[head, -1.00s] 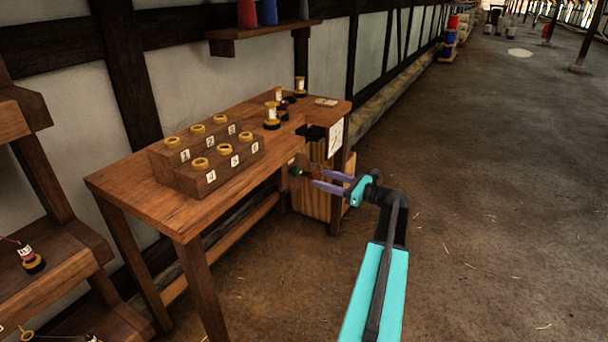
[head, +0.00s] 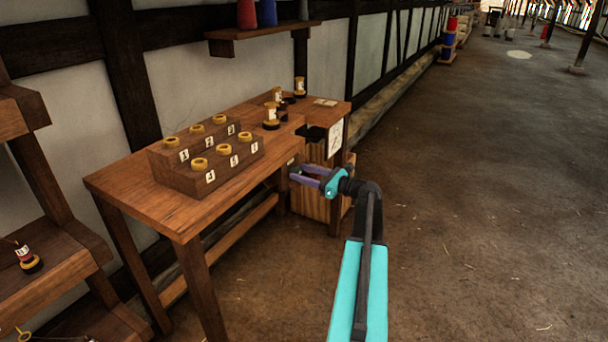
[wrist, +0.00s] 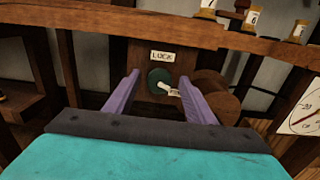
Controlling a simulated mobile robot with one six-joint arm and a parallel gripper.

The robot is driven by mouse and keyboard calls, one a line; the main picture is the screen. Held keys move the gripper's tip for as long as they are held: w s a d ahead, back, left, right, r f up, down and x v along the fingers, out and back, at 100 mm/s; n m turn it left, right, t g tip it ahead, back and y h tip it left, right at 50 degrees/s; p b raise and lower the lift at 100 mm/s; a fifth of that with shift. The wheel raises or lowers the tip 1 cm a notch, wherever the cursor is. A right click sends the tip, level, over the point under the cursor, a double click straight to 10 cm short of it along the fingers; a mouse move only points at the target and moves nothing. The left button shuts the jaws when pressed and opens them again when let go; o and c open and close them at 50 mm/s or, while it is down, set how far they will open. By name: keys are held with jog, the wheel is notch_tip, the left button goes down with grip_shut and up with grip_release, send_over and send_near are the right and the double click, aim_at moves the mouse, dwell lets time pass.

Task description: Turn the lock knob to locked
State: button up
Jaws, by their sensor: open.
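The lock knob (wrist: 160,82) is a dark green disc with a pale pointer bar, under a "LOCK" label (wrist: 163,57) on a wooden panel in the wrist view. Its bar slants down to the right, toward a small tag (wrist: 174,92) whose wording is too small to read. My gripper (wrist: 160,84) is open, with one purple finger on each side of the knob; I cannot tell whether they touch it. In the head view my gripper (head: 298,173) is at the bench's right front, and the knob is hidden there.
A round wooden drum (wrist: 216,97) sits just right of the knob. A white dial (wrist: 302,112) is further right. The floor to the right is open.

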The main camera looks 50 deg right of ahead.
jog(key=c, duration=1)
jog(key=shift+n, duration=0.4)
jog(key=n+b, duration=0.2)
jog(key=n, duration=0.2)
jog(key=shift+a+f, duration=0.1)
jog(key=shift+f, duration=0.05)
jog(key=n+b, duration=0.2)
jog(key=n, duration=0.2)
jog(key=shift+f+n, duration=0.1)
jog(key=shift+n, duration=0.3)
jog(key=shift+a+n+b, duration=0.1)
jog(key=shift+n+b, duration=4.9)
jog(key=shift+n, duration=1.1)
